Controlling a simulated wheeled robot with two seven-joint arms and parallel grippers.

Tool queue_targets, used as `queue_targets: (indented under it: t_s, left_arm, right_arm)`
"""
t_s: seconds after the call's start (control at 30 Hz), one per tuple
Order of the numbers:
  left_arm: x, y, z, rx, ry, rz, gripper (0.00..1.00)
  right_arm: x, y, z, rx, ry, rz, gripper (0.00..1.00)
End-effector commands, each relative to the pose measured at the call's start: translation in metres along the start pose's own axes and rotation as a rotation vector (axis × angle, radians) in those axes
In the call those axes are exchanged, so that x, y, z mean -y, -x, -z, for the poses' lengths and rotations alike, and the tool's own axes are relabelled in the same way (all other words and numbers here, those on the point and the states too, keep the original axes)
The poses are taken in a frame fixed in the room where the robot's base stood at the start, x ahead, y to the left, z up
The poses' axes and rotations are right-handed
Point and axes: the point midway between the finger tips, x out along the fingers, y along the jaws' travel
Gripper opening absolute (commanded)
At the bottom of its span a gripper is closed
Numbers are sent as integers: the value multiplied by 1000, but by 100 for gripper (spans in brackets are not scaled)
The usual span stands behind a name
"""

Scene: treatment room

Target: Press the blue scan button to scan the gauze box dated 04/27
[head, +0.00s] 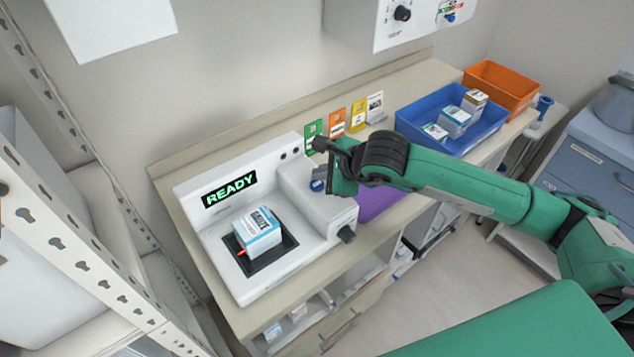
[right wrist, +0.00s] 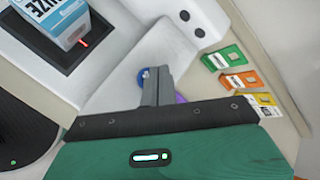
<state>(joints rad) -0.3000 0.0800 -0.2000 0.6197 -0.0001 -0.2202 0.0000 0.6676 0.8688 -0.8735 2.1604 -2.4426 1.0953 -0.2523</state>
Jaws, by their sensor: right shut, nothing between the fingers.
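The white scanner (head: 215,255) stands on the counter, its display (head: 229,189) reading READY in green. A white and blue gauze box (head: 258,228) sits on the scanner's black pad; a red light spot shows at its lower edge. The box also shows at the top left of the right wrist view (right wrist: 62,18). Its date is too small to read. The round blue button (head: 317,186) is on the scanner's right part. My right gripper (right wrist: 156,84) is shut and empty, with its fingertips at the button, partly covering it (right wrist: 143,78); contact cannot be told. My left gripper is out of view.
A blue bin (head: 408,128) with several small boxes and an orange bin (head: 518,83) stand farther right on the counter. Green, orange and yellow cards stand along the wall. A purple item (head: 378,201) lies right of the scanner. A metal rack (head: 75,215) is at left.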

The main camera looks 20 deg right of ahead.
Motion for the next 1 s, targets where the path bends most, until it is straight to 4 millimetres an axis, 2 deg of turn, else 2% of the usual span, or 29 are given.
queue_targets:
  t_s: [0.73,1.0]
  left_arm:
    - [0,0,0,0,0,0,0]
    - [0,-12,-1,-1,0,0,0]
  right_arm:
    - [0,0,0,0,0,0,0]
    - [-4,-5,4,0,0,0,0]
